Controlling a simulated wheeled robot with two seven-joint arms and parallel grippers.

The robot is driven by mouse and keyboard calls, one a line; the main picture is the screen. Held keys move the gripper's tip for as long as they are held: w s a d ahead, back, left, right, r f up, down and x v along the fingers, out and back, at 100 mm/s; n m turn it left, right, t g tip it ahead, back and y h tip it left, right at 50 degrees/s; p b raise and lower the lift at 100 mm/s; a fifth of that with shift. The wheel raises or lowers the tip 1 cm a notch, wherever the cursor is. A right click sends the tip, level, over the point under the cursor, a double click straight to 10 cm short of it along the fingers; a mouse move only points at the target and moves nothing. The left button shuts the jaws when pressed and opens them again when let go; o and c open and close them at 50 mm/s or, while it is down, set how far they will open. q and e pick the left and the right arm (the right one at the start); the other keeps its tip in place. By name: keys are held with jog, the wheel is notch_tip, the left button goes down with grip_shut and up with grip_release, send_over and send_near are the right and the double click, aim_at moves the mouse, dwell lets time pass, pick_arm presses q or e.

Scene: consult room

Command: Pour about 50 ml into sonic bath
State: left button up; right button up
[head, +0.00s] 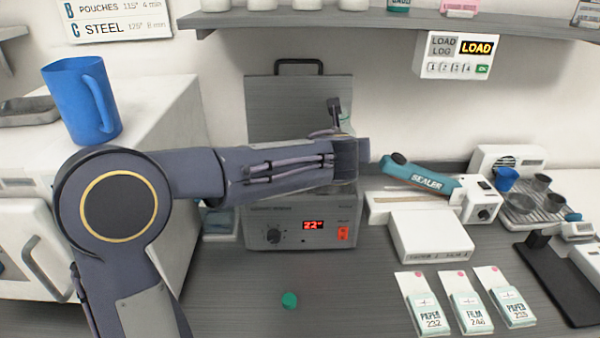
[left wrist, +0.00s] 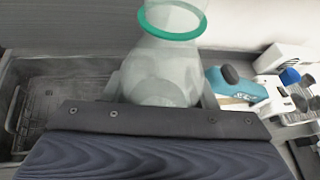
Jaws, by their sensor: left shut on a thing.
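The sonic bath (head: 300,236) is a grey box on the counter with a dial, a red lit display and its lid raised behind. My left arm reaches across it, and my left gripper (head: 350,158) is over its right part. In the left wrist view the gripper (left wrist: 160,100) is shut on a clear bottle (left wrist: 165,55) with a green ring at its open mouth. In the head view the bottle is mostly hidden behind the gripper. The open basin (left wrist: 60,95) lies left of the bottle in the wrist view. No pouring stream shows. My right gripper is out of view.
A green cap (head: 289,299) lies on the counter in front of the bath. A blue jug (head: 82,100) stands on the white cabinet at left. A teal sealer (head: 425,178), a white box (head: 431,236) and several pouch packs (head: 466,302) are at right.

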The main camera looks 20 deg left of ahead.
pick_arm(q)
jog(key=shift+r+n+h, duration=0.15)
jog(key=shift+n+h, duration=0.15)
jog(key=shift+f, duration=0.35)
jog(key=shift+a+f+n+h+b, duration=0.15)
jog(key=shift+f+n+h+b, duration=0.2)
jog(key=shift+n, duration=0.25)
jog(key=shift+r+h+p, duration=0.35)
jog(key=shift+r+p, duration=0.1)
jog(key=shift+p, duration=0.05)
jog(key=shift+a+r+n+h+p, duration=0.1)
jog(key=shift+r+n+h+p, duration=0.1)
jog(key=shift+n+h+p, duration=0.25)
jog(key=shift+f+n, duration=0.25)
jog(key=shift+f, duration=0.05)
jog(key=shift+a+f+n+h, duration=0.15)
jog(key=shift+n+h, duration=0.2)
jog(key=shift+n, duration=0.05)
jog(key=shift+d+f+n+h, duration=0.35)
jog(key=shift+d+n+h, duration=0.4)
jog(key=shift+n, duration=0.25)
jog(key=shift+d+f+n+h, duration=0.1)
jog(key=shift+d+n+h, duration=0.25)
jog(key=shift+n+h, duration=0.6)
jog(key=shift+f+n, duration=0.1)
jog(key=shift+n, duration=0.15)
jog(key=shift+a+f+n+h+p, duration=0.4)
jog(key=shift+f+h, duration=0.1)
jog(key=shift+f, duration=0.2)
jog(key=shift+t, duration=0.3)
